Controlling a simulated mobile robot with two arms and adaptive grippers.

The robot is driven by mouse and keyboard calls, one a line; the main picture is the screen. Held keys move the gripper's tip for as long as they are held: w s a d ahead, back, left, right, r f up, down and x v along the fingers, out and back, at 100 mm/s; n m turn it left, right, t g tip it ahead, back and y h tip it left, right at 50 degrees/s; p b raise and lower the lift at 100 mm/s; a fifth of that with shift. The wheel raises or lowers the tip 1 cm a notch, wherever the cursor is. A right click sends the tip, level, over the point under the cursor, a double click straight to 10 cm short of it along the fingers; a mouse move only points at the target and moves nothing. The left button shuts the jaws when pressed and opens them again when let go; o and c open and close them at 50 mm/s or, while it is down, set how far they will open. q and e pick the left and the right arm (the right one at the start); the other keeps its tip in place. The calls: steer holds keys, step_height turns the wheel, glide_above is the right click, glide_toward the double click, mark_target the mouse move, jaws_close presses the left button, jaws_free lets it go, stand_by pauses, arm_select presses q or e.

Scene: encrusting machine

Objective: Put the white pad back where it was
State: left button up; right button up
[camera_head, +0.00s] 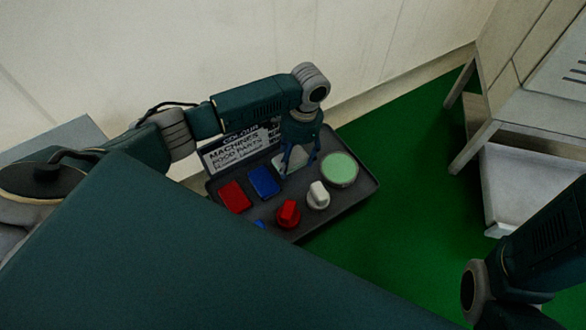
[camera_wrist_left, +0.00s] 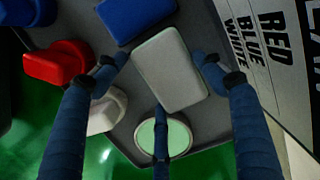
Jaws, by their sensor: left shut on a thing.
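The white pad (camera_wrist_left: 172,70) is a pale rounded rectangle between the fingers of my left gripper (camera_wrist_left: 158,75) in the left wrist view. My left gripper (camera_head: 298,168) points down over the dark tray (camera_head: 352,205) in the head view and is shut on the pad. The pad is partly hidden behind the fingers there, in line with the red pad (camera_head: 235,196) and the blue pad (camera_head: 264,181). I cannot tell whether it touches the tray. My right arm shows at the lower right, but its gripper is out of view.
A round green disc (camera_head: 340,169), a white knob (camera_head: 318,195) and a red knob (camera_head: 288,213) are on the tray. A lettered sign (camera_head: 237,152) stands behind it. A dark teal surface fills the lower left. A metal table (camera_head: 535,115) stands right; green floor between is clear.

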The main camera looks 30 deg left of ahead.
mark_target(294, 160)
arm_select(q)
steer(key=shift+f+b, duration=0.3)
steer(key=shift+f, duration=0.2)
step_height(294, 160, down, 3)
steer(key=shift+b, duration=1.1)
steer(key=shift+r, duration=0.15)
steer(key=shift+p, duration=0.3)
steer(key=o, duration=1)
